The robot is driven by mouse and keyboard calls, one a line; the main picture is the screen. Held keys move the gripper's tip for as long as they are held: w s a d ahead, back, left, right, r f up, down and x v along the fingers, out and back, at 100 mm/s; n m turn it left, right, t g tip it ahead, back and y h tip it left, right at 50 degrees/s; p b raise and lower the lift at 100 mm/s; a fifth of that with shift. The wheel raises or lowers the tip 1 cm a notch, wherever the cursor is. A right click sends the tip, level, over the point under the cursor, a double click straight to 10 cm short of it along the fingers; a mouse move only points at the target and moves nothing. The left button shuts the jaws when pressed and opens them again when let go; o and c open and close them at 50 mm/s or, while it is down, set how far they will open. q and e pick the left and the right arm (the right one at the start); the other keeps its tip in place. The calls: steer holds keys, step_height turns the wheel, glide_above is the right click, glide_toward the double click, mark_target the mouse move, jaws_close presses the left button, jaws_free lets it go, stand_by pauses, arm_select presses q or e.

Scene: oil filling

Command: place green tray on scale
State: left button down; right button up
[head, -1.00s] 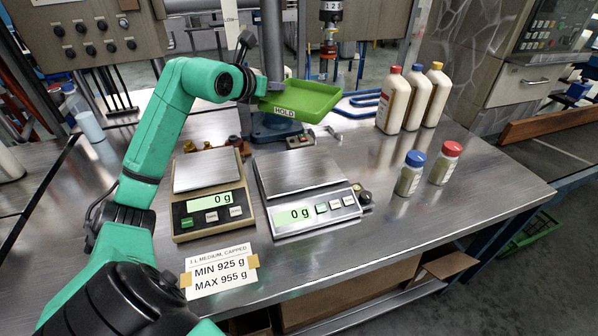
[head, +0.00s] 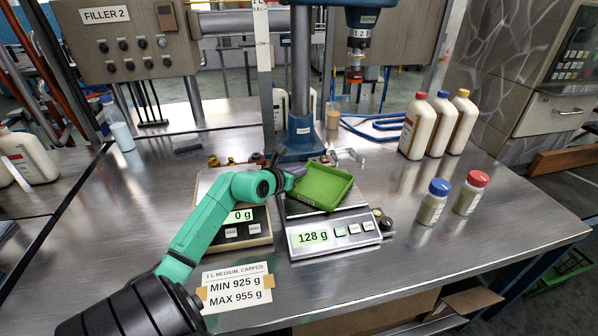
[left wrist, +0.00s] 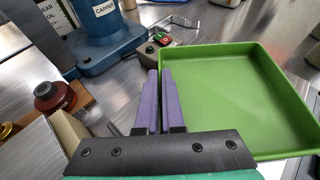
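The green tray (head: 322,186) is over the plate of the silver right-hand scale (head: 335,232), turned a little. That scale's display reads 128 g, so the tray bears on it. My left gripper (head: 297,172) is at the tray's left rim. In the left wrist view its purple fingers (left wrist: 159,95) are close together on the near-left wall of the tray (left wrist: 235,95), with the rim between them. The tray's underside is hidden. The beige left-hand scale (head: 243,232) reads 0 g, and my left arm covers much of it. My right gripper is not in view.
Several brass and red caps (head: 228,161) lie behind the left scale. Two small jars (head: 432,202) and three capped bottles (head: 416,128) stand to the right. A weight card (head: 236,288) lies in front.

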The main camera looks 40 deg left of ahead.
arm_select(q)
steer(key=c, duration=1)
jaws_free()
steer(key=shift+c, duration=0.2)
steer(key=shift+s, duration=0.1)
steer(key=b+v, duration=0.1)
steer(key=v, duration=1)
steer(key=shift+s+d+r, duration=0.1)
steer(key=shift+s+r, duration=0.2)
steer(key=shift+s, duration=0.1)
steer(key=shift+r, duration=0.1)
